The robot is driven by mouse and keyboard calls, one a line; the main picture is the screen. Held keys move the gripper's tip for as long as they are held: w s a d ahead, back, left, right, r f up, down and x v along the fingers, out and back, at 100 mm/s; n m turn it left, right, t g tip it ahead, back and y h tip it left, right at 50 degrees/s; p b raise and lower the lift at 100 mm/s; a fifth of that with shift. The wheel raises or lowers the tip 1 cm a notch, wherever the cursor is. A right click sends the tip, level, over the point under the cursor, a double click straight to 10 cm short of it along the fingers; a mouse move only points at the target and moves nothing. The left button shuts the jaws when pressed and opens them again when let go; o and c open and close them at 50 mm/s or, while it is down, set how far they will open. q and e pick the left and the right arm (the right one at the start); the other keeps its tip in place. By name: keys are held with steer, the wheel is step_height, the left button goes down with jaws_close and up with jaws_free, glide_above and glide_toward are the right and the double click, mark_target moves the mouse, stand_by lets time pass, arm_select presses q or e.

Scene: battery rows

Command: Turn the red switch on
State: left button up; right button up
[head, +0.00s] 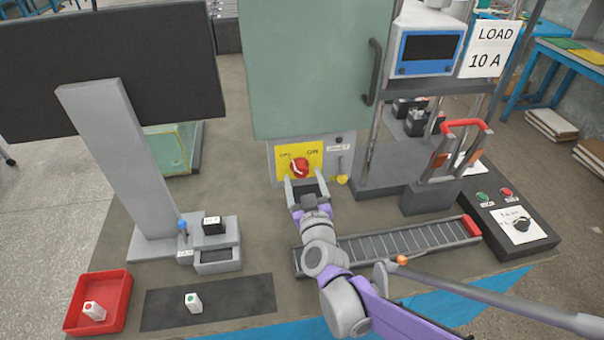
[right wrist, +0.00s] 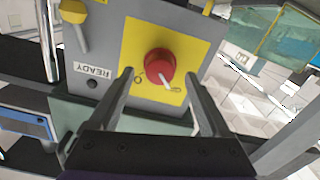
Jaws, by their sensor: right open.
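The red switch (head: 299,168) is a round knob on a yellow plate marked OFF at left and ON at right, on the front of the grey-green cabinet. In the right wrist view, which is turned upside down, the red switch (right wrist: 160,62) has a white mark pointing lower right, towards the OFF side. My right gripper (head: 306,182) is open just in front of the plate. In the right wrist view its fingers (right wrist: 158,76) stand apart on either side of the knob, with no clear contact. My left gripper is out of view.
A yellow knob (head: 342,180) and a READY label sit beside the plate. A dark cabinet door handle (head: 373,72) is above right. A roller track (head: 400,243) lies at right, a black button panel (head: 530,238) beyond it. A red tray (head: 122,290) stands front left.

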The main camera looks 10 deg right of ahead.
steer(key=shift+w, duration=1.15)
jaws_close()
